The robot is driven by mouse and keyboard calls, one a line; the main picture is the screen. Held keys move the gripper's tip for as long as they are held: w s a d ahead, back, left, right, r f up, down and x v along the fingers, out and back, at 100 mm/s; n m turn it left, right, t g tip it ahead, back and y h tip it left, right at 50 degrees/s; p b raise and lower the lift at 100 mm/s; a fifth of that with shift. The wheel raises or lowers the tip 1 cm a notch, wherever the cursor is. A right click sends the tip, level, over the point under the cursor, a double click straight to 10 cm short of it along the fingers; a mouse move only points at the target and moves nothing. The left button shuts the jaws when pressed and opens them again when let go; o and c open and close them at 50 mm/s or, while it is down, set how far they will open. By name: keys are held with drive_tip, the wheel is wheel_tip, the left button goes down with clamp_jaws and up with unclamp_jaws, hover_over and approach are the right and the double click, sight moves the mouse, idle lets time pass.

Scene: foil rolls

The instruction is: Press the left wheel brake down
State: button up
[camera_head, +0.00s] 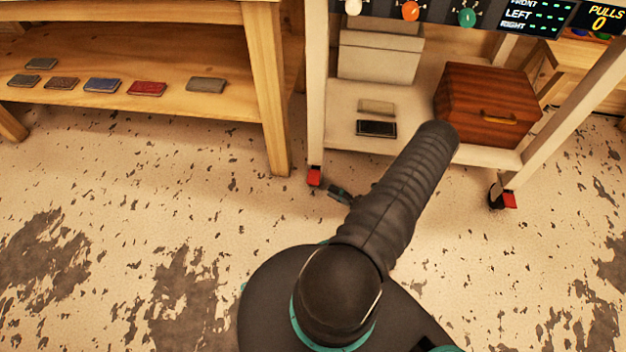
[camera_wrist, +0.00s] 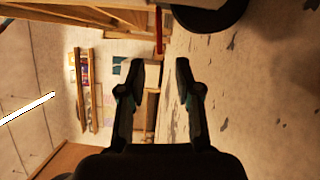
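The left wheel brake (camera_head: 314,177) is a small red pedal at the foot of the white cart's left front leg in the head view. My gripper (camera_head: 339,193) is low, just to the right of that brake in the picture, partly hidden behind my arm. In the wrist view my gripper (camera_wrist: 155,66) has its two dark fingers spread with nothing between them. A narrow red piece (camera_wrist: 158,32), apparently the brake, shows beyond the fingertips, beside a dark round wheel (camera_wrist: 208,8). No contact is visible.
The right wheel brake (camera_head: 509,200) is red at the other front leg. The cart's lower shelf (camera_head: 345,100) holds a wooden box (camera_head: 488,105), a pale box (camera_head: 378,58) and a dark flat item (camera_head: 376,129). A wooden shelf (camera_head: 200,115) stands left. Floor in front is clear.

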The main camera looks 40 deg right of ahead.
sight(313, 180)
drive_tip(key=x, duration=0.9)
